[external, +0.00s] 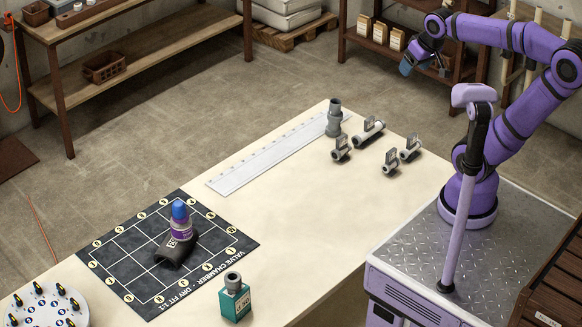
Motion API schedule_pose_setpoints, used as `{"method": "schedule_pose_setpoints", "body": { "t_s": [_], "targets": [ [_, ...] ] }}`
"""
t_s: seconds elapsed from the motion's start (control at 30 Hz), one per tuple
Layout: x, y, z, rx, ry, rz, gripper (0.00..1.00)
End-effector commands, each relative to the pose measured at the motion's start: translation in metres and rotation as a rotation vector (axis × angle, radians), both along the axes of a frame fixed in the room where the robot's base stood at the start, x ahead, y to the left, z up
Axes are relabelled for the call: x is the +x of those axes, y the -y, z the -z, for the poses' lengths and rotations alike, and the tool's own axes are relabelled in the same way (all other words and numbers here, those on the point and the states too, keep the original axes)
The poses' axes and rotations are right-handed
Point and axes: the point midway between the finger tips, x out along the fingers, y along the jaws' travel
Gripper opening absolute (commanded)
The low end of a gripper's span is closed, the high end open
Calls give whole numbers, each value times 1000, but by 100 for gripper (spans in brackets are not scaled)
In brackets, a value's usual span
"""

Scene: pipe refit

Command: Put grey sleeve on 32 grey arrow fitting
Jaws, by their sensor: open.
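Several small grey fittings with upright tags stand at the far right of the table: a left one (341,150), a longer back one with a pale end (370,131), a front one (391,163) and a right one (410,148). Their numbers and arrows are too small to read. An upright grey tubular piece (334,120) stands behind them by the ruler's end; I cannot tell whether it is the grey sleeve. My gripper (424,68) is open and empty, raised high beyond the table's far right end, well apart from the fittings.
A teal grey-topped container (236,303), white ruler (240,174) and round white dial (45,307) are around. The table's middle is clear.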

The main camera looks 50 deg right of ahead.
Motion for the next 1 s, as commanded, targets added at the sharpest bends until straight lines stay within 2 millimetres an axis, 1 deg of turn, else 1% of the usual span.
{"method": "schedule_pose_setpoints", "body": {
  "t_s": [0.03, 0.1, 0.2, 0.3, 1.0],
  "targets": [
    [-14, -2, 3, -17, 15, -33, 70],
    [-27, -4, 7, -41, 28, -73, 70],
    [-40, -6, 12, -65, 41, -114, 70],
    [-46, -6, 15, -77, 46, -134, 70],
    [-47, -6, 15, -79, 47, -138, 70]
  ]
}}
